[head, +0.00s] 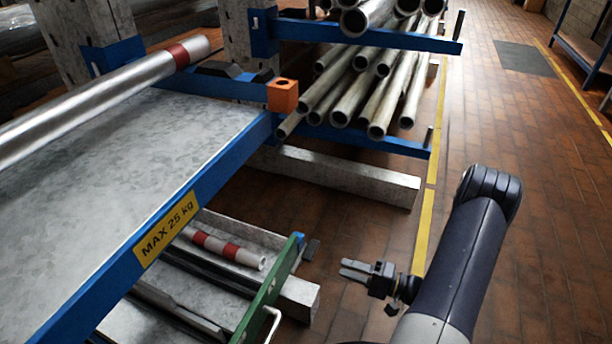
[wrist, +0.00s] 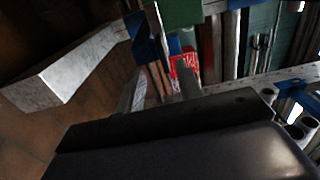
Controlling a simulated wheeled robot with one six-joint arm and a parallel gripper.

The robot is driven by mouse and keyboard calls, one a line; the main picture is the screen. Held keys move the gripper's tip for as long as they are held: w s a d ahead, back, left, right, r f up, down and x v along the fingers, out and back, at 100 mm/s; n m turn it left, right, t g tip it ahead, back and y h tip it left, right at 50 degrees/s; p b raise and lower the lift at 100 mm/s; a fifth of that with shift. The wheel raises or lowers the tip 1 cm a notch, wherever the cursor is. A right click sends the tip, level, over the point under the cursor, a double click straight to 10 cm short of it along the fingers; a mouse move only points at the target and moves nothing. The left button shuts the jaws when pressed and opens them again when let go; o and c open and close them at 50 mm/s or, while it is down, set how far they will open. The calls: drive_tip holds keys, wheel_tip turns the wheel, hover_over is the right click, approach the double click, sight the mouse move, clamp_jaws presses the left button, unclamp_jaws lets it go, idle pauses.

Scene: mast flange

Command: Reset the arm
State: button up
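My arm (head: 465,260) reaches in from the bottom right of the head view, bent at an elbow over the brick floor. My gripper (head: 343,268) points left, to the right of the lower drawer's green front. Its two fingers show a narrow gap with nothing between them. In the wrist view the fingers (wrist: 162,84) stand apart and empty, with a red patch and blue parts visible beyond them. A dark housing of mine fills the bottom of that view.
A silver pipe with a red band (head: 110,92) lies over the upper shelf (head: 90,200). A red-banded pipe (head: 222,247) lies in the green-fronted drawer (head: 268,292). An orange block (head: 283,95) sits at the shelf corner. Racked pipes (head: 365,100) stand behind.

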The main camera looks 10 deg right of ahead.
sight(313, 257)
drive_tip(key=b+x, duration=0.2)
drive_tip(key=x, duration=0.8)
drive_tip(key=shift+b, duration=0.3)
drive_tip(key=p+v, duration=0.3)
drive_tip(key=v, duration=0.7)
drive_tip(key=shift+m, duration=0.3)
drive_tip(key=b+x, duration=0.3)
drive_tip(key=x, duration=0.7)
drive_tip(key=shift+a, duration=0.1)
drive_tip(key=shift+w+r+m, duration=0.1)
drive_tip(key=shift+r+m, duration=0.1)
drive_tip(key=shift+m, duration=0.9)
drive_tip(key=shift+r+m, duration=0.2)
drive_tip(key=shift+m, duration=0.9)
